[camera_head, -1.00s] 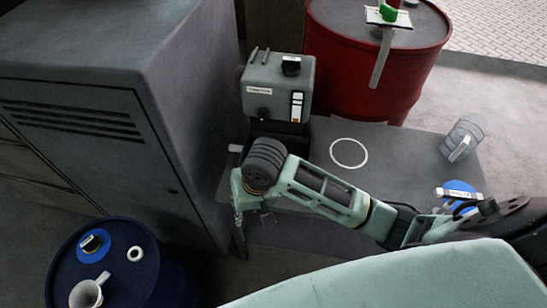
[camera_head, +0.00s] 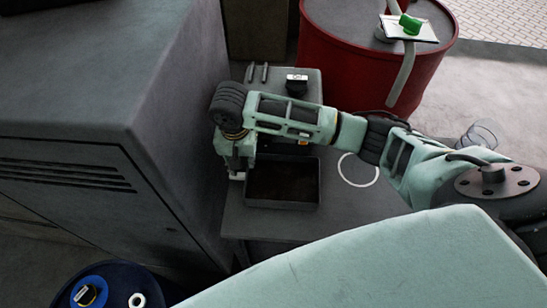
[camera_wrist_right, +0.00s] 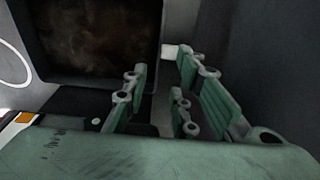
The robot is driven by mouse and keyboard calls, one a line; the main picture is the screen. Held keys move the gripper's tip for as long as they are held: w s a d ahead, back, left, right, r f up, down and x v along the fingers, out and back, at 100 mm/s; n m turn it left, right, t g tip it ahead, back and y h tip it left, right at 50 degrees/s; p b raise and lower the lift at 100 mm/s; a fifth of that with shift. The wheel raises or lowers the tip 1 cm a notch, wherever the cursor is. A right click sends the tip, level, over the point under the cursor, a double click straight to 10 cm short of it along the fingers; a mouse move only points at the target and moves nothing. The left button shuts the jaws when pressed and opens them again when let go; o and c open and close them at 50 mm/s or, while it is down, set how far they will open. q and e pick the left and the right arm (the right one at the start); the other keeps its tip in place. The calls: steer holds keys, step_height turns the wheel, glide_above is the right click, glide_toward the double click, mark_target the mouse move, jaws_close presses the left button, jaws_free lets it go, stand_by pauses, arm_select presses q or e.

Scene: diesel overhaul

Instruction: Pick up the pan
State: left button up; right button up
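The pan (camera_head: 283,183) is a dark, shallow rectangular tray with a brownish inside. It lies flat on the grey table, and in the right wrist view (camera_wrist_right: 95,35) it fills the upper left. A small pale grip (camera_wrist_right: 169,51) shows at its side, beside the table's left edge. My right gripper (camera_head: 238,165) points down at the pan's left side. In the right wrist view its fingers (camera_wrist_right: 163,75) are spread, with the pale grip seen between their tips; contact cannot be told. My left gripper is out of view.
A grey machine (camera_head: 305,85) stands behind the pan, partly hidden by my right arm. A tall grey cabinet (camera_head: 100,100) rises close on the left. A red drum (camera_head: 345,50) is behind. The table (camera_head: 255,223) is clear in front of the pan.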

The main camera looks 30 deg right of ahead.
mark_target(246, 174)
steer(key=f, duration=0.2)
steer(key=f+p, duration=0.1)
steer(key=f, duration=0.1)
steer(key=shift+s, duration=0.35)
steer(key=shift+w+f, duration=0.25)
steer(key=shift+f, duration=0.9)
steer(key=shift+d+f, duration=0.1)
steer(key=shift+f, duration=0.05)
steer(key=c, duration=0.5)
jaws_close()
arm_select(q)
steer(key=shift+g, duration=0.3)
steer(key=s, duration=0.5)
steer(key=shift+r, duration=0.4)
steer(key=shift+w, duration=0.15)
